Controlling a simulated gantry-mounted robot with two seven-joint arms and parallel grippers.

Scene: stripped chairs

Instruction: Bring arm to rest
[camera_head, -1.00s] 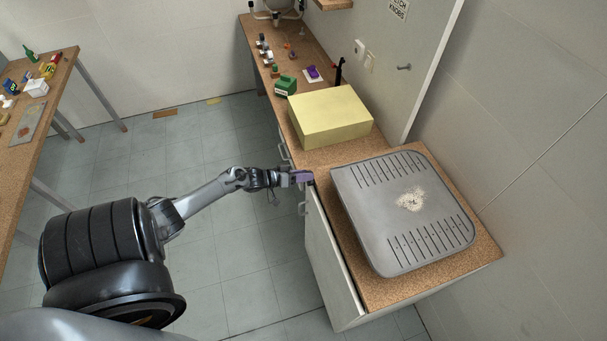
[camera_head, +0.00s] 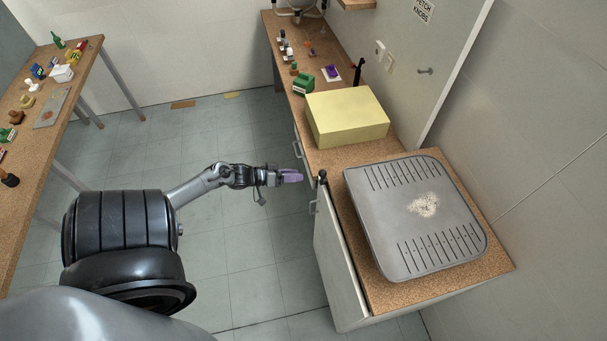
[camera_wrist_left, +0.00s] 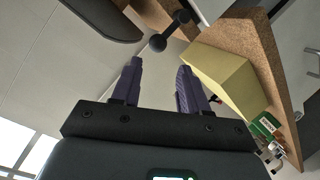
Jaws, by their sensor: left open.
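My left gripper (camera_head: 296,176) has purple fingers and hangs over the floor, just left of the counter's front edge. In the left wrist view its two fingers (camera_wrist_left: 159,68) are apart with nothing between them. A small black knob-like piece (camera_head: 322,177) stands at the counter edge, a short gap to the right of the fingertips. In the left wrist view a black piece with round ends (camera_wrist_left: 158,42) shows beyond the fingertips. My right gripper is in neither view.
The counter (camera_head: 400,296) carries a grey slotted plate (camera_head: 385,215) with a pale patch, a yellow box (camera_head: 345,113) and several small items farther back. A cluttered table (camera_head: 30,165) stands at the left. Open floor (camera_head: 230,260) lies between them.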

